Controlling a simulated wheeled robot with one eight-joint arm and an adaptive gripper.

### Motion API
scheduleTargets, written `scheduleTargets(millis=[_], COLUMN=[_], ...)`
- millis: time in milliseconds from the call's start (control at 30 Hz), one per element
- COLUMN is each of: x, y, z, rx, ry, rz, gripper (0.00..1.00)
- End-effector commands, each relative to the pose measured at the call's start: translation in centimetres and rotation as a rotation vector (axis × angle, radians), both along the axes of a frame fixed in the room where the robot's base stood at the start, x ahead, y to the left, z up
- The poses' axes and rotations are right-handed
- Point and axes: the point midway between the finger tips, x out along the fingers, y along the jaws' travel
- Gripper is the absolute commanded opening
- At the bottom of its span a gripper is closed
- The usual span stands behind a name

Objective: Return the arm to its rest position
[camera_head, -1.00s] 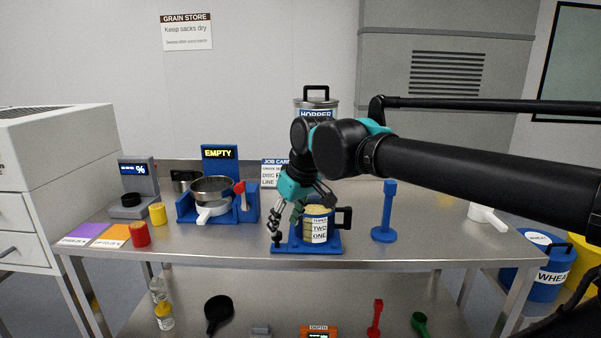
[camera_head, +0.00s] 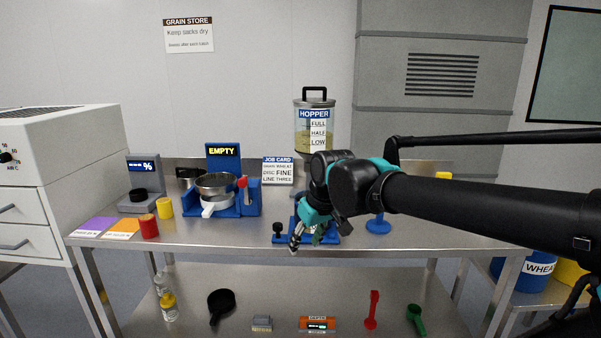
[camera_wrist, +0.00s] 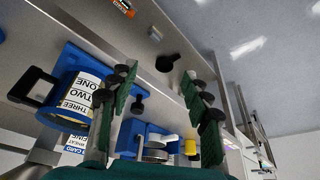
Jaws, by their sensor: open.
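In the head view my arm hides most of this cup.
The hopper (camera_head: 316,125) stands behind my arm, with a job card (camera_head: 278,171) to its left. A blue machine reading EMPTY (camera_head: 222,155) holds a sieve pan (camera_head: 216,184). A blue post (camera_head: 379,226) stands right of my gripper. Tools lie on the lower shelf (camera_head: 275,285).

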Motion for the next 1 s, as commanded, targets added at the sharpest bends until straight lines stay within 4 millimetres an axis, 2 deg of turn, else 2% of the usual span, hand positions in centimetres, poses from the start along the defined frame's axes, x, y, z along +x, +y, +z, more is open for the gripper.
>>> scheduleTargets(millis=[267,400,533,700,1000], x=[-0.5,-2.7,-5.3,-7.4,-7.7], y=[-7.0,-12.2,-15.5,-17.4,-17.7], z=[-7.6,-12.9,-16.5,-18.7,-19.0], rx=[-0.002,-0.004,-0.003,-0.004,-0.004], ry=[0.006,0.011,0.013,0.015,0.015], rz=[-0.212,-0.374,-0.495,-0.574,-0.585], gripper=[0.49,0.49,0.49,0.49,0.49])
